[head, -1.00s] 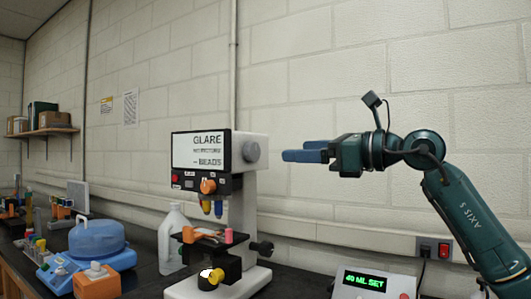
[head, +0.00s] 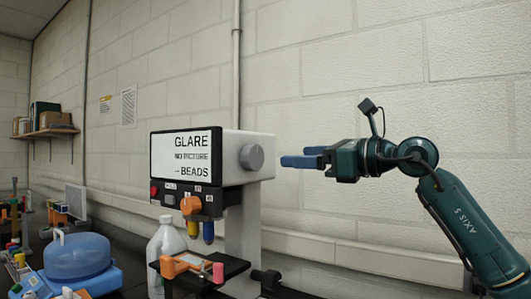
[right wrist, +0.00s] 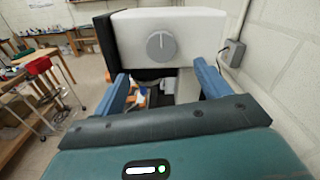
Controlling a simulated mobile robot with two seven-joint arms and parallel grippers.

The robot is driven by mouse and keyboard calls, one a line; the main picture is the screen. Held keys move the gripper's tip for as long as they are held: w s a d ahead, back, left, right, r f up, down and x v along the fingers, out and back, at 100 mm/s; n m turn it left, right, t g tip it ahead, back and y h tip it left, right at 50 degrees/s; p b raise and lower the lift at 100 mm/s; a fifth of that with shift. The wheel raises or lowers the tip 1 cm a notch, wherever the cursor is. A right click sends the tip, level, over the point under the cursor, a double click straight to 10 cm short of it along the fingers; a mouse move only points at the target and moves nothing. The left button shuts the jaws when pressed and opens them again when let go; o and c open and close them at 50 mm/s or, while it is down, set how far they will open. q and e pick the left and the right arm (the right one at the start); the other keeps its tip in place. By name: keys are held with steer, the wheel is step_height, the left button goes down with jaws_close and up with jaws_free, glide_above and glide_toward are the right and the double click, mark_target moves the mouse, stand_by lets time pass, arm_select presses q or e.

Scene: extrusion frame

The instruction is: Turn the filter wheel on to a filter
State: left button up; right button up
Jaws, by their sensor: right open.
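A white microscope-like instrument (head: 243,190) stands on the dark bench. Its screen (head: 186,154) reads "GLARE", "NO PICTURE", "-- BEADS". A round grey knob (head: 251,157) sits on its right side; in the right wrist view the knob (right wrist: 161,46) has a pointer line that looks near vertical. An orange knob (head: 190,205) is on the front panel among small marks too small to read. My right gripper (head: 302,160) is open and empty, level with the grey knob and a little apart from it. Its blue fingers flank the knob's direction in the wrist view. My left gripper is out of view.
Below the head are coloured lens barrels (head: 208,232) and a black stage (head: 235,266) with an orange clip and a pink piece. A white jug (head: 166,255) and blue-lidded device (head: 77,256) stand left. The wall (head: 400,110) is behind my right arm.

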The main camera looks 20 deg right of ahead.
mark_target(257, 156)
steer(key=p+x, duration=0.2)
steer(key=x, duration=0.8)
steer(key=shift+p, duration=0.4)
steer(key=c, duration=0.9)
